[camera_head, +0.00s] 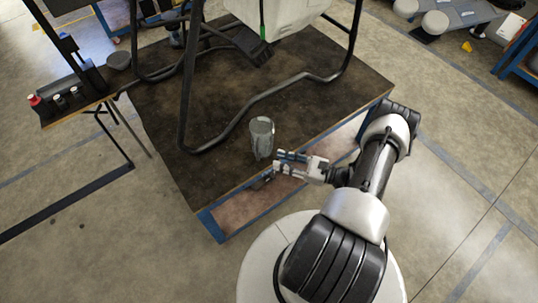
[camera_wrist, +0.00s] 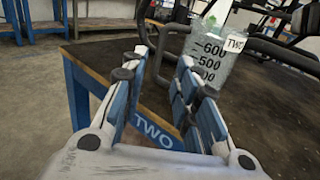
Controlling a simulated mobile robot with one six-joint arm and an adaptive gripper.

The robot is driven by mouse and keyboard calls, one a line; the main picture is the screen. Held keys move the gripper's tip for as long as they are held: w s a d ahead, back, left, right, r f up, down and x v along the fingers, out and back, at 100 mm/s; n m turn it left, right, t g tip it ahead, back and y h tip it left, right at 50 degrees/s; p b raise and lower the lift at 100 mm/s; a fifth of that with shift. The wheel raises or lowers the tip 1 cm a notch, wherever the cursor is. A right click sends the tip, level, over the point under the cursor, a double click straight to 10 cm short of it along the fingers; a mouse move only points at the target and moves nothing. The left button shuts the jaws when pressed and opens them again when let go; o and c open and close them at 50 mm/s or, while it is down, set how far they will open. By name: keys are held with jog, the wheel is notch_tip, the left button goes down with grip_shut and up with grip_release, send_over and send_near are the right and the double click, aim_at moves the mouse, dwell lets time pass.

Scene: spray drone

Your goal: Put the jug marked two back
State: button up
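The clear jug (camera_head: 262,138) stands upright on the dark tabletop near its front edge. In the wrist view the jug (camera_wrist: 207,62) shows measuring marks such as 600 and 500, and a white tag reading TWO at its right. My gripper (camera_head: 277,163) is just in front of the jug, low at the table's front edge. In the wrist view its fingers (camera_wrist: 158,66) are spread apart with nothing between them, and the jug is beyond them, to the right. The dark table (camera_head: 185,175) has a blue frame; the wrist view shows TWO written on its blue front rail.
The drone's black tube legs (camera_head: 265,95) and pale body (camera_head: 285,15) stand on the table behind the jug, one tube close to it. A side shelf (camera_head: 70,108) at the left holds small bottles. Front-left tabletop is clear.

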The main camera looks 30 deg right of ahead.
jog(key=a+r+n+g, duration=0.4)
jog(key=r+n+g, duration=0.1)
jog(key=r, duration=0.3)
jog(key=a+r+n+g, duration=0.4)
jog(key=r+n, duration=0.1)
jog(key=r, duration=0.4)
jog(key=a+r+n+g, duration=0.4)
jog(key=r+n+g, duration=0.15)
jog(key=r, duration=0.25)
jog(key=s+a+r+n+t+h, duration=0.2)
jog(key=s+a+r+n+h, duration=0.1)
jog(key=s+r+n+h, duration=0.2)
jog(key=s+a+r+n+t+h, duration=0.3)
jog(key=s+r+n+h, duration=0.2)
jog(key=s+r+n, duration=0.3)
jog(key=shift+s+a+r+h, duration=0.4)
jog(key=shift+s+r, duration=0.1)
jog(key=shift+r, duration=0.6)
jog(key=shift+w+d, duration=0.1)
jog(key=shift+d, duration=0.05)
